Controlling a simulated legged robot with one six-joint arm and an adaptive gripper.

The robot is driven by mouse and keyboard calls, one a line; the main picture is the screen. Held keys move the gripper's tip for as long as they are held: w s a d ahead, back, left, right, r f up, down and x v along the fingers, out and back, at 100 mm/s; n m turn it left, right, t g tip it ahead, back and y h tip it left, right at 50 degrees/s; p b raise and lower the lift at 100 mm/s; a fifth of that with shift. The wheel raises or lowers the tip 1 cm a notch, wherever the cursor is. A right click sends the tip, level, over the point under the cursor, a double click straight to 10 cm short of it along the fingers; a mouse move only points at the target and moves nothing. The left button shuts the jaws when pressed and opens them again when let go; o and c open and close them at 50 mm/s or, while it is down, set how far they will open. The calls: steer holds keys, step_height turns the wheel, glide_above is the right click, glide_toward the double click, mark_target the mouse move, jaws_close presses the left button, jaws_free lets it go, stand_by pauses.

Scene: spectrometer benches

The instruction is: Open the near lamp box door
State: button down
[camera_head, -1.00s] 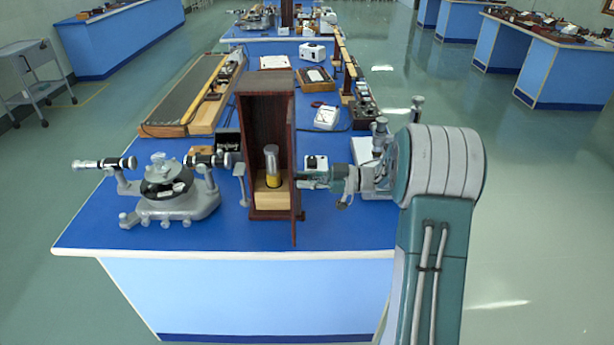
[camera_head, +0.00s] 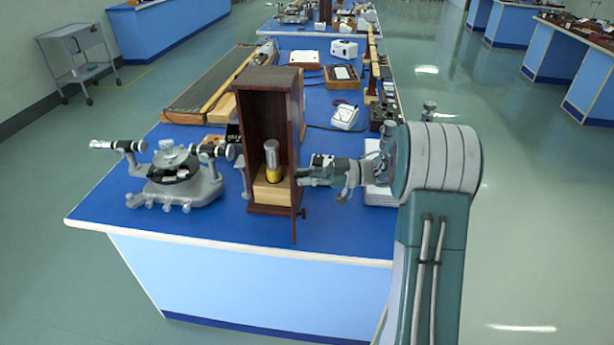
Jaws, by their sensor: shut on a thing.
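The near lamp box (camera_head: 268,80) is a tall dark-wood box standing on the near blue bench. Its front is open and shows a lamp with a silver top and yellow base (camera_head: 273,160) on a pale wood block. The door (camera_head: 294,190) stands swung out at the box's right side, seen almost edge-on and pointing towards me. My gripper (camera_head: 306,176) reaches in from the right at the door's outer side, about mid-height, and is shut on the door. The exact hold at the fingertips is too small to see.
A grey spectrometer (camera_head: 175,178) stands left of the box. A white meter (camera_head: 345,117) and other instruments lie behind my gripper. The bench's front edge (camera_head: 230,245) is close in front of the box. Open floor lies right of the bench.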

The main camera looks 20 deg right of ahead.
steer(key=c, duration=0.6)
jaws_free()
steer(key=shift+w, duration=0.1)
steer(key=shift+o, duration=0.2)
steer(key=shift+d, duration=0.1)
steer(key=v, duration=1.2)
steer(key=shift+f, duration=0.1)
